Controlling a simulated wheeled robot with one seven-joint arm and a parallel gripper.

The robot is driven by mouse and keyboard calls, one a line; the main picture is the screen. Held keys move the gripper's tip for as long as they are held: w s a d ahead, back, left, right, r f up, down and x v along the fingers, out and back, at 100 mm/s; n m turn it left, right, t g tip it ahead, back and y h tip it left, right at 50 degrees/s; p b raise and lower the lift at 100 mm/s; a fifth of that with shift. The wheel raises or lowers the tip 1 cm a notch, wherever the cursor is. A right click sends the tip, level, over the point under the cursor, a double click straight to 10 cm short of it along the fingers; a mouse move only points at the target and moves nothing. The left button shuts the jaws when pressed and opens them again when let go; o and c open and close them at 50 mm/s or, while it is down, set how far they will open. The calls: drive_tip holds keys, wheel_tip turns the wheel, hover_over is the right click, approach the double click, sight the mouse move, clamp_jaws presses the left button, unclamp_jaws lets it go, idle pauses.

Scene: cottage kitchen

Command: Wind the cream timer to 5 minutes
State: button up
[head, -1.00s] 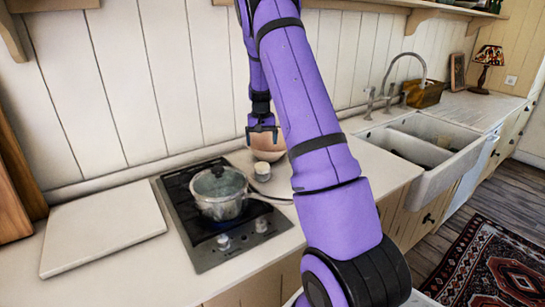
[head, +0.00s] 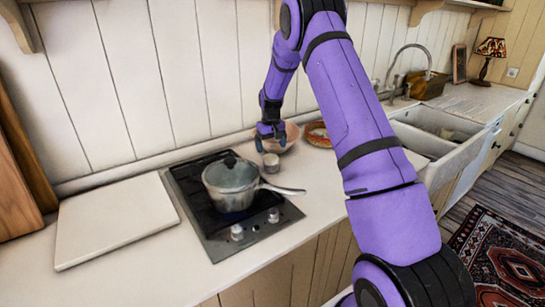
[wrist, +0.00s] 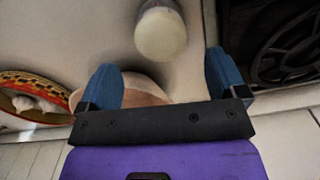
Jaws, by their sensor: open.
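My gripper (head: 270,140) is above and slightly behind the timer, pointing down. Any dial marks on the timer are too small to read.
A pinkish bowl (head: 290,137) stands close behind the timer, and a patterned round dish (head: 318,134) lies to its right. A lidded pot (head: 230,186) sits on the hob (head: 212,238), its handle reaching right. A pale board (head: 110,220) lies left.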

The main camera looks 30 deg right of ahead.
sight(271, 155)
drive_tip(key=shift+a+f, duration=0.1)
drive_tip(key=shift+f, duration=2.4)
drive_tip(key=c, duration=0.9)
drive_tip(key=shift+m, duration=0.5)
drive_tip(key=shift+c, duration=0.2)
drive_tip(key=o, duration=0.9)
drive_tip(key=shift+o, duration=0.2)
drive_tip(key=shift+r, duration=0.1)
wheel_tip(271, 155, up, 11)
drive_tip(key=shift+f, duration=0.2)
